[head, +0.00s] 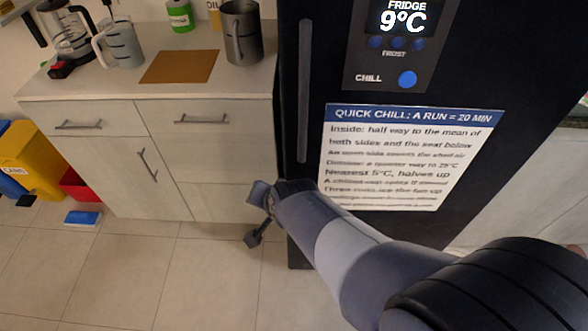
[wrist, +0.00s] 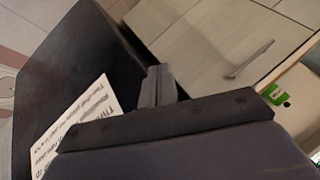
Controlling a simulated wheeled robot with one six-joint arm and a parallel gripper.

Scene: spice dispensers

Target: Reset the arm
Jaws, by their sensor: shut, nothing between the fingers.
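My arm reaches in from the lower right of the head view, in front of a black fridge. My gripper (head: 262,200) is at its far end, beside the fridge's left edge and before the pale cabinet fronts. In the wrist view the fingers of my gripper (wrist: 157,86) stand together, shut with nothing held. Behind them are the dark fridge (wrist: 85,60) and the cabinet fronts. From these views I cannot tell whether the gripper touches anything.
The fridge (head: 300,200) has a 9°C display (head: 405,18), a blue CHILL button (head: 407,78) and a notice (head: 400,160). The counter (head: 110,84) holds a metal jug (head: 243,35), a measuring jug (head: 122,45) and a brown board (head: 180,67). A yellow bin (head: 30,160) stands left.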

